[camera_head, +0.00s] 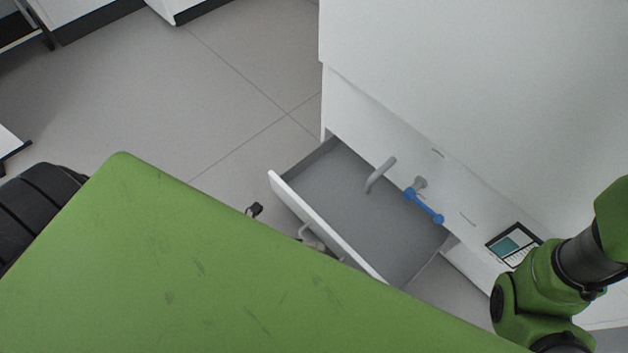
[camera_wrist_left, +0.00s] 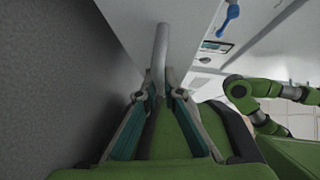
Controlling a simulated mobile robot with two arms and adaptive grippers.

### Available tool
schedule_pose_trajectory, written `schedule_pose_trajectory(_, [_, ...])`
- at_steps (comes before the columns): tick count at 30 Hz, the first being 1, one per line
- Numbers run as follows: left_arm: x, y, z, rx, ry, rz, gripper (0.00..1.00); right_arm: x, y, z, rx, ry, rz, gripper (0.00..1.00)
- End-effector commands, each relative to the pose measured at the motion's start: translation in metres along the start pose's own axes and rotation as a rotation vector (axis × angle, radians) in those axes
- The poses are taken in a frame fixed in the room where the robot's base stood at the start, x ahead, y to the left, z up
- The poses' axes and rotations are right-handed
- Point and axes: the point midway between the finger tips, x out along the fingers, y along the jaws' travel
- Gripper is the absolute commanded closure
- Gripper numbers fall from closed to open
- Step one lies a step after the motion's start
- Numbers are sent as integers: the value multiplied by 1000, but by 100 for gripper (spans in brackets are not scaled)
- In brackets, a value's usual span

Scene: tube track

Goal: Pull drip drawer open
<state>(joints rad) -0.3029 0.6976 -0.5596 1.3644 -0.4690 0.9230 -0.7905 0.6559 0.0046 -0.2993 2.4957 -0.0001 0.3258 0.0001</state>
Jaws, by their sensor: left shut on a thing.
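The drip drawer (camera_head: 292,196) stands pulled out from the white cabinet in the head view, and its grey inside looks empty. Its bar handle (camera_wrist_left: 161,48) runs between my left gripper's fingers in the left wrist view. My left gripper (camera_wrist_left: 161,92) is shut on this handle. In the head view the left gripper (camera_head: 316,242) shows only in part at the drawer's front, because my green body hides the rest. My right arm is at the right of the head view, with its gripper out of the picture.
The white cabinet (camera_head: 480,90) fills the upper right. A grey spout (camera_head: 380,174) and a blue lever (camera_head: 424,207) stick out from it above the drawer. A small screen panel (camera_head: 514,245) is to their right. Grey tiled floor (camera_head: 190,110) is clear left of the drawer.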

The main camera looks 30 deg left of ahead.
Motion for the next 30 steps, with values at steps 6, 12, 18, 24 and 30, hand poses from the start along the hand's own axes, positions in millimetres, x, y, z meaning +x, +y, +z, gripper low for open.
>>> schedule_pose_trajectory(6, [0,0,1,0,-1,1,75,0,0,1,0,-3,0,100])
schedule_pose_trajectory(12, [0,0,1,0,-1,1,75,1,0,0,0,1,-2,100])
schedule_pose_trajectory(18, [-6,1,0,-1,-1,3,75,2,0,-1,0,4,-1,100])
schedule_pose_trajectory(24, [-41,2,0,-3,-1,6,75,2,0,-1,0,3,-1,100])
schedule_pose_trajectory(30, [-84,2,0,-3,-1,6,75,2,0,-1,0,3,-1,100])
